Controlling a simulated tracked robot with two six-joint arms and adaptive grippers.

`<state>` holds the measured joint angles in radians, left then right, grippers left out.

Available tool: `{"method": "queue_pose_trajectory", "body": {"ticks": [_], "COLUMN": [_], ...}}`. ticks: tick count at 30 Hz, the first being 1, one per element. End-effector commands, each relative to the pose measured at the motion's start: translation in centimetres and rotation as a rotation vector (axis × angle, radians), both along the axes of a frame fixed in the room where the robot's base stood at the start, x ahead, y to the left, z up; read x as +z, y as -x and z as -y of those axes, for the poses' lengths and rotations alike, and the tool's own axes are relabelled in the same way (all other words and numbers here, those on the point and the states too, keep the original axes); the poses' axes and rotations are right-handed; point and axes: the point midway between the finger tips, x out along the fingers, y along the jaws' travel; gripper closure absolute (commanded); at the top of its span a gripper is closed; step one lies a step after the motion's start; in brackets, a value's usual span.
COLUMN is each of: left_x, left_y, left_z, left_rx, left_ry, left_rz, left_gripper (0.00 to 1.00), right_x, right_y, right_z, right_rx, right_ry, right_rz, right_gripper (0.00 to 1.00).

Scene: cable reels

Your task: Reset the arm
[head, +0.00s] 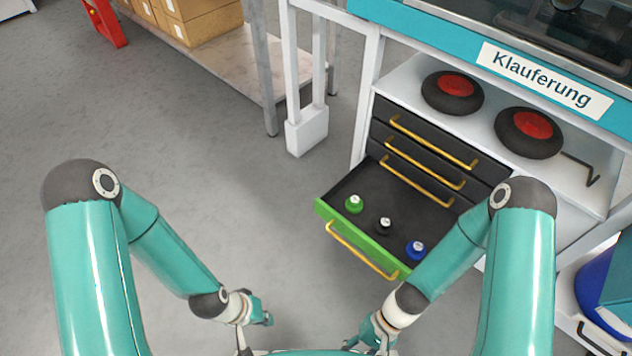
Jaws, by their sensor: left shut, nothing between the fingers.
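My two teal arms come up from the bottom left and bottom right and bend down toward the bottom centre. My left gripper (243,346) is shut and empty at the bottom edge, mostly cut off by the frame and my own body. My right gripper (384,346) is also at the bottom edge, largely hidden, so its fingers cannot be read. Both are apart from the open green-fronted drawer (330,214). In the drawer are a green-based reel (354,204), a black one (384,225) and a blue one (416,249).
The drawer stands pulled out of a workbench cabinet labelled "Klauferung"; closed black drawers (425,147) with yellow handles are above it. Two black and red reels (530,131) sit on the shelf. A table (225,58) with cardboard boxes (200,20) is at the back. Grey floor at left is clear.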

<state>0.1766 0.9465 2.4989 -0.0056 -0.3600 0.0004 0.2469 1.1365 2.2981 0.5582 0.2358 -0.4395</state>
Motion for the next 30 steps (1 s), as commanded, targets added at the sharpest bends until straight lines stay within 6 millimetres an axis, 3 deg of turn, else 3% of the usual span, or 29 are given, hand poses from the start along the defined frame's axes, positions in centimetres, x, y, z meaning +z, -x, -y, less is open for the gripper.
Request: {"method": "queue_pose_trajectory", "body": {"ticks": [1, 5, 11, 12, 20, 30], "left_x": [0.0, 0.1, 0.3, 2.2, 8.9, 20.6], "left_y": [0.0, 0.0, 0.0, 0.0, 0.0, 0.0], "left_z": [0.0, 0.0, 0.0, 0.0, 0.0, 0.0], "left_rx": [0.0, 0.0, 0.0, 0.001, 0.0, 0.0], "left_ry": [0.0, 0.0, 0.0, 0.0, 0.0, 0.0], "left_rz": [0.0, 0.0, 0.0, -0.001, 0.0, 0.0], "left_gripper": [1.0, 1.0, 1.0, 1.0, 1.0, 1.0], "right_x": [0.0, 0.2, 2.6, 4.4, 10.8, 22.5], "right_y": [-1.2, -4.1, -8.3, -8.3, -8.2, -8.2], "right_z": [1.4, 3.5, 3.8, 3.8, 3.9, 3.9], "right_rx": [0.028, 0.051, 0.017, 0.012, 0.013, 0.013], "right_ry": [0.068, 0.179, 0.209, 0.21, 0.211, 0.211], "right_rz": [0.087, 0.289, 0.576, 0.571, 0.564, 0.562], "right_gripper": [0.61, 0.61, 0.61, 0.61, 0.61, 0.61]}}
